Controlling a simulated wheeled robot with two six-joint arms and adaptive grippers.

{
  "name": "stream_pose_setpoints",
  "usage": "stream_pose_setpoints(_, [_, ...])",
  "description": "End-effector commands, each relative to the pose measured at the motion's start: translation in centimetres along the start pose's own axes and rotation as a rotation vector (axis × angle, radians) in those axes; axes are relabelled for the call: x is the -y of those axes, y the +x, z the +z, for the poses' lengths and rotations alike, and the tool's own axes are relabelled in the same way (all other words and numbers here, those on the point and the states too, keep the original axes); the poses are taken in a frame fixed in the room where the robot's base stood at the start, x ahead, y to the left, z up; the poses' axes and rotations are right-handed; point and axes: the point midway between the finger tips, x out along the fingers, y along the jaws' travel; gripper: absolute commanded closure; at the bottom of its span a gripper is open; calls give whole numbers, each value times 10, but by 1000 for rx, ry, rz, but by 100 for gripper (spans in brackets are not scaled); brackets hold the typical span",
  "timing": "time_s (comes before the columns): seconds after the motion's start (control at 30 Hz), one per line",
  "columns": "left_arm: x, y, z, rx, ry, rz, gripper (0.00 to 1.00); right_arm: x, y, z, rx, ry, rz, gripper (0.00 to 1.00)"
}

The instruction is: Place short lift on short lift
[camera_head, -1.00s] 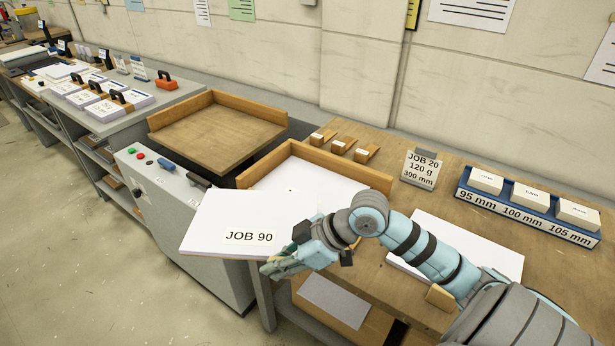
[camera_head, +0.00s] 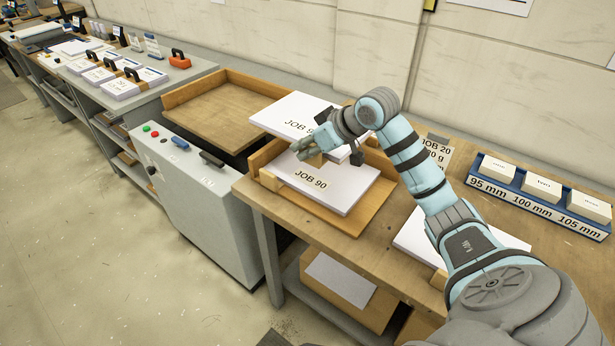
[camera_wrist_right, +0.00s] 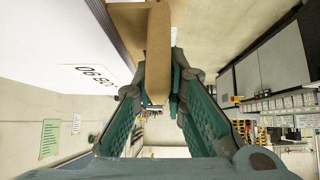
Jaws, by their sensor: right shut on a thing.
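My right gripper (camera_head: 330,158) is shut on the tan wooden tab (camera_head: 316,160) of a white short lift marked JOB 9-something (camera_head: 285,108), its label partly hidden by the gripper. This lift is held up over the back of a wooden tray (camera_head: 370,205). Another white short lift, marked JOB 90 (camera_head: 340,195), lies in the tray with a tan tab (camera_head: 269,180) at its left. The gap between the lifts is hard to judge. In the right wrist view the tab (camera_wrist_right: 157,60) sits between the fingers (camera_wrist_right: 155,105), with the held lift (camera_wrist_right: 50,35) beside it. My left gripper is not in view.
A second, empty wooden tray (camera_head: 215,112) stands behind on the left, beyond a grey control cabinet (camera_head: 195,190). Another white stack (camera_head: 410,240) lies right of the tray. A blue holder (camera_head: 535,197) with white blocks and a JOB 20 sign (camera_head: 437,150) stand further right.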

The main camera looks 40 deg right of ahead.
Motion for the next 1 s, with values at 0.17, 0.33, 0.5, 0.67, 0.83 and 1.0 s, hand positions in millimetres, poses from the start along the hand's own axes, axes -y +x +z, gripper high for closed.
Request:
stream_pose_setpoints(0.17, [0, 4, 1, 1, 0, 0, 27, 1, 29, 29, -4, -3, 2, 100])
stream_pose_setpoints(0.33, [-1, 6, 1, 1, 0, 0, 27, 1, 45, 45, -3, -2, 1, 100])
stream_pose_setpoints(0.5, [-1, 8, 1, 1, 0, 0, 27, 2, 64, 63, -5, -3, 1, 100])
stream_pose_setpoints(0.67, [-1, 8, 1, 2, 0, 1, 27, 1, 64, 63, -7, -5, 2, 100])
stream_pose_setpoints(0.83, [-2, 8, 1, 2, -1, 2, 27, 2, 66, 64, -7, -5, 2, 100])
stream_pose_setpoints(1.0, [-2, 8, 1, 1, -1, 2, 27, 2, 66, 66, -2, -2, 0, 68])
